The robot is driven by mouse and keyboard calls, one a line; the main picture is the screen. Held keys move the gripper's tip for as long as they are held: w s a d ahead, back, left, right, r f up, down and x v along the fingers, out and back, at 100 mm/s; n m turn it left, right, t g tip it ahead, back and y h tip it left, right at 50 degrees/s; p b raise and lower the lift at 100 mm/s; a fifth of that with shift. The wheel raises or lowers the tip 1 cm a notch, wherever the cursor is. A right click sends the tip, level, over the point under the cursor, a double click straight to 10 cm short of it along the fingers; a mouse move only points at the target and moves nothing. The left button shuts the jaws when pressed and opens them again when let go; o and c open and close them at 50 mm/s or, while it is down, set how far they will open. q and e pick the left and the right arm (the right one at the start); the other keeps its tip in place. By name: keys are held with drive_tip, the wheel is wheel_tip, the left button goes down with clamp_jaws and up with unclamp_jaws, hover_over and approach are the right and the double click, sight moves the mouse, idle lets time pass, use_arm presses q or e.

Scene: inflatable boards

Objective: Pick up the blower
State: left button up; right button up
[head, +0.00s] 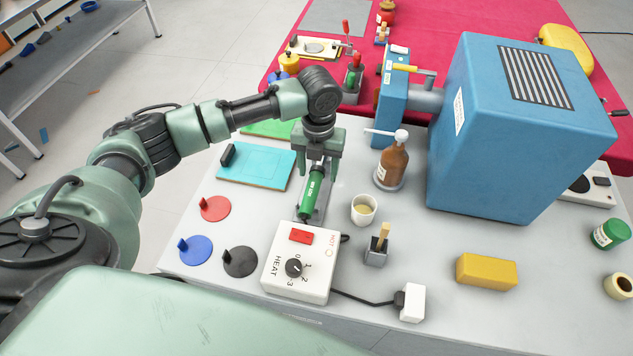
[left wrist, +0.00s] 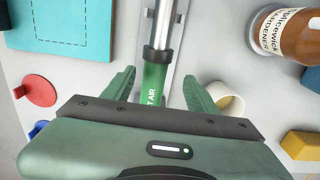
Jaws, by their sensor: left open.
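The blower (head: 311,193) is a green-handled hot air tool with a metal barrel. It lies on a grey metal rest on the white table, behind the heat control box (head: 297,264). My left gripper (head: 317,168) is over it, pointing down and open. In the left wrist view the blower (left wrist: 154,82) runs between my two open fingers (left wrist: 158,88), with a gap on either side. My palm hides the near end of the handle there. My right gripper is not in view.
A cream cup (head: 363,209) stands close to the right of the blower, with a brown bottle (head: 393,166) behind it. A turquoise board (head: 257,165) lies to the left. Red (head: 215,208), blue (head: 196,250) and black (head: 240,262) discs lie at front left. A large blue machine (head: 500,140) stands at right.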

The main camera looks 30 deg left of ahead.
sight(315, 178)
use_arm(q)
drive_tip(key=f, duration=0.1)
drive_tip(key=f+p, duration=0.1)
drive_tip(key=f, duration=0.1)
drive_tip(key=s+f+p, duration=0.1)
drive_tip(key=f, duration=0.1)
drive_tip(key=shift+a+f, duration=0.15)
drive_tip(key=shift+a, duration=0.15)
drive_tip(key=shift+w+f, duration=0.1)
drive_tip(key=shift+f, duration=0.25)
drive_tip(key=shift+c, duration=1.2)
drive_tip(key=c, duration=1)
clamp_jaws()
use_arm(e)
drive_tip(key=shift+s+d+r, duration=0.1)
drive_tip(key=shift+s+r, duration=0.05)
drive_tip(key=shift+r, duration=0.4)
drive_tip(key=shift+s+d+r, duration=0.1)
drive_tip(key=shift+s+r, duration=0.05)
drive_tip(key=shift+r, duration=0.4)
use_arm(q)
drive_tip(key=shift+w+r, duration=0.1)
drive_tip(key=shift+r, duration=0.05)
